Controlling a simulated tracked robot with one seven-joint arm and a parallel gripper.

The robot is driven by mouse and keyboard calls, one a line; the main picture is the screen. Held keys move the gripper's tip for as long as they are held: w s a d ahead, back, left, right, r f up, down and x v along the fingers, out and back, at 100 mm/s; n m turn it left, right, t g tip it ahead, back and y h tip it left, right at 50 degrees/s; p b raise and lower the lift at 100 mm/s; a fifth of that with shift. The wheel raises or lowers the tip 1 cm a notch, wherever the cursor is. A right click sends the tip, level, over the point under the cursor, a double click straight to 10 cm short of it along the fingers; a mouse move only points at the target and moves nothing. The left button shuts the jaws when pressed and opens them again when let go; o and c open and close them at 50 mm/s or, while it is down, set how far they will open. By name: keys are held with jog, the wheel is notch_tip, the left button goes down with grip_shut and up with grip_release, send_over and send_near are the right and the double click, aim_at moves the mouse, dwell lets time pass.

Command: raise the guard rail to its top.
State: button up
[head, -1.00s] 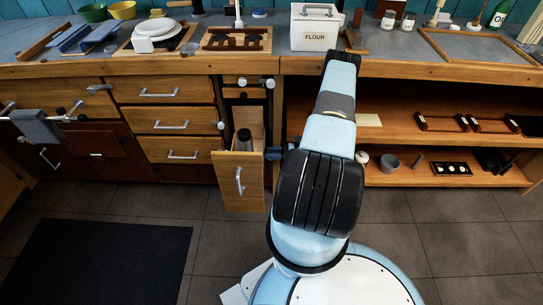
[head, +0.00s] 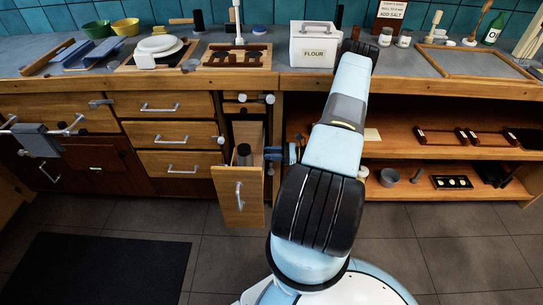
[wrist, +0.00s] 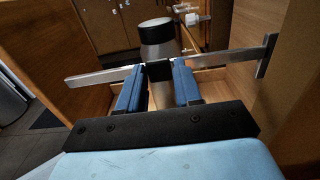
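The guard rail (wrist: 235,57) is a flat metal bar running across the side of the open pull-out drawer (head: 240,197). A dark block (wrist: 158,70) sits at the middle of the bar. My gripper (wrist: 159,72) has its two blue fingers on either side of this block. The block about fills the space between the fingertips, and I cannot tell whether they press on it. In the head view my gripper (head: 283,154) is at the drawer's right side, partly hidden by my arm. A grey cylinder with a dark top (wrist: 156,40) stands in the drawer behind the rail.
Wooden panels flank the drawer closely in the wrist view. Open shelves (head: 400,150) lie to the right. The floor in front is clear, with a dark mat (head: 100,268) at left.

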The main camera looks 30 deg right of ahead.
jog(key=o, duration=0.4)
jog(key=shift+f, duration=0.1)
jog(key=shift+c, duration=0.2)
jog(key=shift+s+d, duration=0.1)
jog(key=v, duration=1.3)
jog(key=shift+d, duration=0.25)
jog(key=shift+s+f, duration=0.1)
jog(key=shift+s, duration=0.05)
